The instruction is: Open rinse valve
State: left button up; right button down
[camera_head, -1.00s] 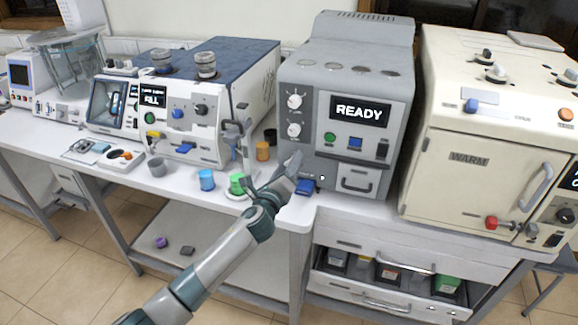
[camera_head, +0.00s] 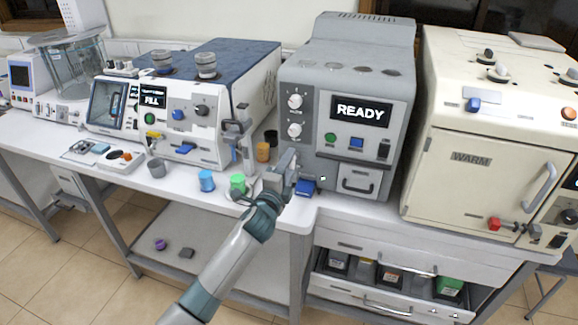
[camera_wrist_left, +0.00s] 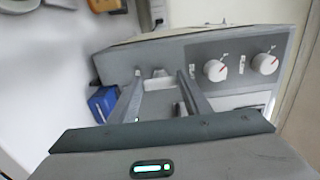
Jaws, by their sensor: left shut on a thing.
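The grey machine (camera_head: 350,55) with the READY screen stands in the middle of the head view. My left gripper (camera_head: 287,158) is at the lower left of its front. In the left wrist view, the two fingers (camera_wrist_left: 160,82) reach to the machine's front, on either side of a small pale handle (camera_wrist_left: 157,74), and are shut on it. No label on this handle is readable, so I cannot tell for certain that it is the rinse valve. Two white knobs with red marks (camera_wrist_left: 215,70) are to its right there. My right gripper is not in view.
A blue block (camera_head: 306,187) lies close beside my gripper, in front of the grey machine. Green (camera_head: 238,183) and blue (camera_head: 207,180) cups stand to the left. The cream oven (camera_head: 480,115) is on the right. An open drawer (camera_head: 335,283) sticks out below.

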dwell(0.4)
pick_arm(q)
jog(key=o, duration=1)
jog(key=shift+o, duration=0.2)
jog(key=shift+s, duration=0.1)
jog(key=b+v, duration=0.3)
jog(key=v, duration=1.4)
